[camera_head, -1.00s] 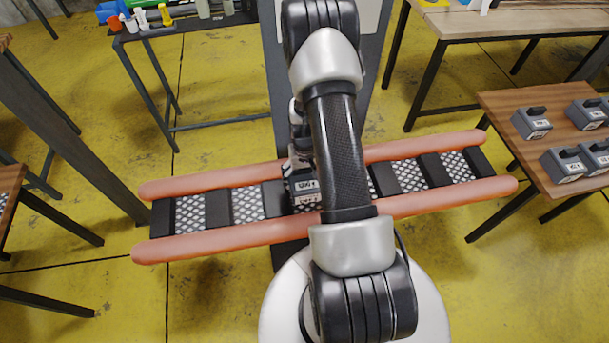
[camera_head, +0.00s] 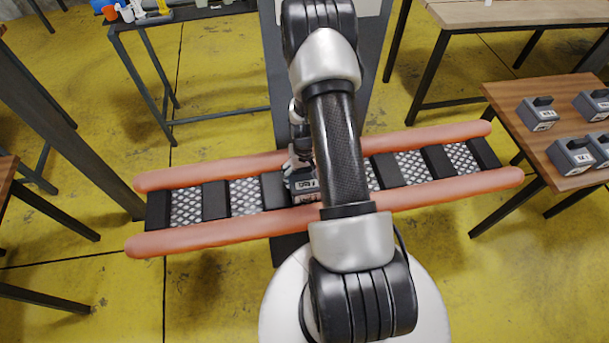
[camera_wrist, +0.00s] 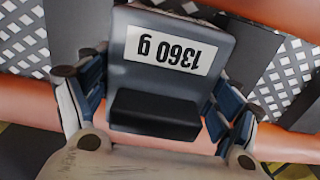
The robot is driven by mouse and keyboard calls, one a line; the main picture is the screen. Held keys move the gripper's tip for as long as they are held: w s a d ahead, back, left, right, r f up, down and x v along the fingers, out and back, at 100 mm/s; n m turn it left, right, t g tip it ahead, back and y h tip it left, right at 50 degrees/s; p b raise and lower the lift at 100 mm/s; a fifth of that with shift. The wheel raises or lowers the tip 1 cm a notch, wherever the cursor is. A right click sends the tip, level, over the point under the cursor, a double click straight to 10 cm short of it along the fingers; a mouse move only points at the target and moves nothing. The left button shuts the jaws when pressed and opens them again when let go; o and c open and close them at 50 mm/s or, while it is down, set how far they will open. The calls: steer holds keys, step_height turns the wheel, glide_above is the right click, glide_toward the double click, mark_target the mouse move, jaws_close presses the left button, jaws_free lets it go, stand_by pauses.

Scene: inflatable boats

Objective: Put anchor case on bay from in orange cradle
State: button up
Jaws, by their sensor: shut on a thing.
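The orange cradle (camera_head: 215,235) is a pair of long orange tubes with mesh bays and black dividers between them. It lies crosswise in front of me. The anchor case (camera_wrist: 205,38) is a dark grey block with a black handle and a white label reading 1360 g, upside down in the wrist view. My gripper (camera_wrist: 155,95) is shut on it, with blue-padded fingers at its two sides. In the head view the case (camera_head: 303,184) is at the middle of the cradle, between the tubes, partly hidden by my arm. I cannot tell whether it touches the bay below.
A wooden table (camera_head: 513,99) at the right holds several similar grey cases (camera_head: 538,114). A dark table (camera_head: 185,18) with bottles stands at the back left. Another wooden table (camera_head: 520,12) is at the back right. Mesh bays left and right of the case look empty.

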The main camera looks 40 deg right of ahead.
mark_target(304, 175)
steer(key=o, duration=2)
steer(key=shift+s, duration=0.1)
step_height(304, 175, up, 12)
